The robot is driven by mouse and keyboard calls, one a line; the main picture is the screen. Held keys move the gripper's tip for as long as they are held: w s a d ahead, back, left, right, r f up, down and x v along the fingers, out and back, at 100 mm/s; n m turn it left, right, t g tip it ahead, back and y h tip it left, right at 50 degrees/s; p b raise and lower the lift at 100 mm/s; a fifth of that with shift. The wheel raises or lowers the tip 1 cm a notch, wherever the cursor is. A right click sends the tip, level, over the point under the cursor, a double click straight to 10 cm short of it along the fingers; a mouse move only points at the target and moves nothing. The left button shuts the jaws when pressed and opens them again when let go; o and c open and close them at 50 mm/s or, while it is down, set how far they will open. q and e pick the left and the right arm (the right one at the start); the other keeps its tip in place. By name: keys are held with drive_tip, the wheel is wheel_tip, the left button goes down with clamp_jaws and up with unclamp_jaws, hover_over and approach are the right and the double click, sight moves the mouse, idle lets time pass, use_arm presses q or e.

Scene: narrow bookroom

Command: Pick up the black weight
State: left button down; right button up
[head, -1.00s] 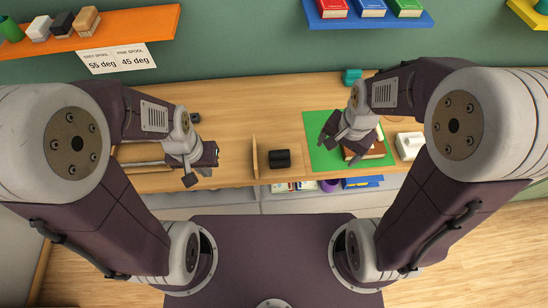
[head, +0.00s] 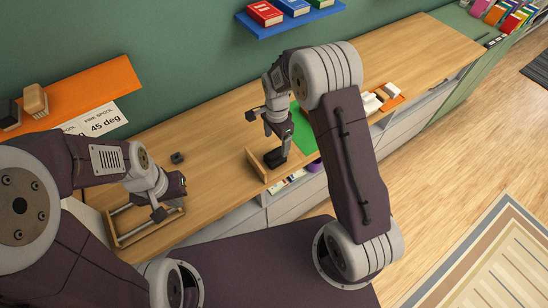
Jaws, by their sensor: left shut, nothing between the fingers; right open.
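The black weight (head: 275,158) sits on the wooden counter, close beside an upright wooden divider (head: 257,166) near the counter's front edge. My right gripper (head: 262,122) is open and empty, above and slightly behind the weight in the picture, apart from it as far as I can tell. My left gripper (head: 168,200) is shut and empty, over a wooden frame with rails (head: 143,226) at the left of the counter.
A small dark object (head: 177,157) lies on the counter behind my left gripper. A green mat (head: 307,140) is partly hidden by my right arm. An orange tray (head: 392,103) with light blocks stands further right. Orange (head: 90,95) and blue (head: 290,24) shelves hang on the wall.

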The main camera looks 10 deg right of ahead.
sight(275, 152)
wheel_tip(275, 152, down, 3)
drive_tip(key=shift+s+a+f+p, duration=0.1)
drive_tip(key=shift+a+p, duration=0.05)
drive_tip(key=shift+p, duration=0.4)
drive_tip(key=shift+a+f, duration=0.2)
drive_tip(key=shift+f, duration=0.1)
drive_tip(key=f, duration=0.1)
drive_tip(key=f+p, duration=0.1)
drive_tip(key=f, duration=0.1)
drive_tip(key=f+p, duration=0.1)
drive_tip(key=shift+w+d+f, duration=0.2)
drive_tip(key=shift+w+f, duration=0.1)
drive_tip(key=shift+f, duration=0.3)
drive_tip(key=shift+a, duration=0.15)
drive_tip(key=shift+c, duration=0.3)
clamp_jaws()
